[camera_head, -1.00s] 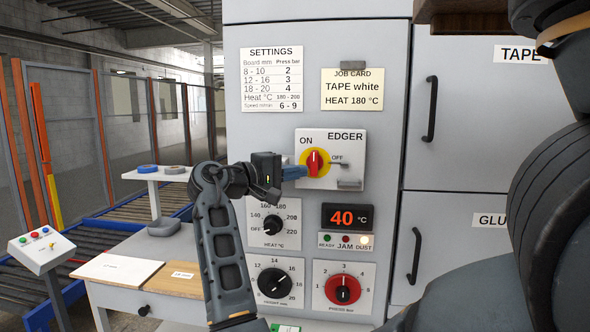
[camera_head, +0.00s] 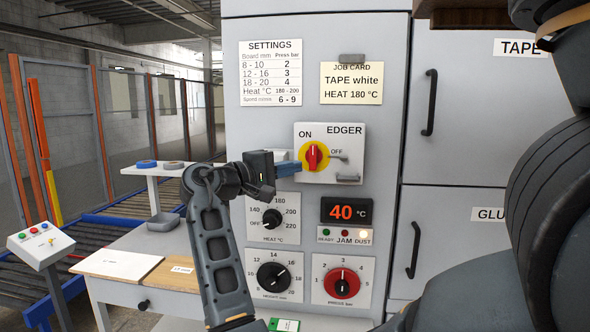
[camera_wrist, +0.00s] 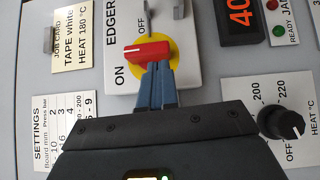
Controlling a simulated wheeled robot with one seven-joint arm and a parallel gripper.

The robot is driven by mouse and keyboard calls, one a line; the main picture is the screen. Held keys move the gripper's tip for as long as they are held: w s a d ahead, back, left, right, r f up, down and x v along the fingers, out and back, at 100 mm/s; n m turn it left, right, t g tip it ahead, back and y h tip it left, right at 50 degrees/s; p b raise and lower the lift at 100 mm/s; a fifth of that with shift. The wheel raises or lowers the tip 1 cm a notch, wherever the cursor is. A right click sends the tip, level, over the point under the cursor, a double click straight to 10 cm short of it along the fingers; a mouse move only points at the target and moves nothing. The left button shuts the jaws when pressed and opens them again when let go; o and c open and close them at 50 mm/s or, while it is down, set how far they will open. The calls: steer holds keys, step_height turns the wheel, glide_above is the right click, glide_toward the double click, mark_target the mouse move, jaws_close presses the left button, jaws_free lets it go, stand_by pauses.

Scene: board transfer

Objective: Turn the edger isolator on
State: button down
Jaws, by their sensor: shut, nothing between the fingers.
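The edger isolator is a red handle (camera_head: 313,156) on a yellow disc, set in a white plate (camera_head: 353,149) marked ON, OFF and EDGER. The handle stands upright in the head view, its pale-marked end upward on the ON side; OFF is to its right. In the wrist view the handle (camera_wrist: 146,52) lies level across the picture. My gripper (camera_head: 299,167) comes in from the left. Its blue fingers (camera_wrist: 156,85) are shut and empty, with tips at the handle's lower left side. I cannot tell whether they touch it.
A heat knob (camera_head: 272,219) is below left, with a 40 °C display (camera_head: 347,212) and lamps below right. Height (camera_head: 273,277) and press (camera_head: 342,283) dials sit lower. A latch-like bracket (camera_head: 347,178) juts from the isolator plate. A bench (camera_head: 185,248) stands left.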

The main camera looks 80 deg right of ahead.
steer(key=b+v, duration=0.1)
steer(key=v, duration=0.5)
steer(key=shift+w+a, duration=0.1)
stand_by(0.4)
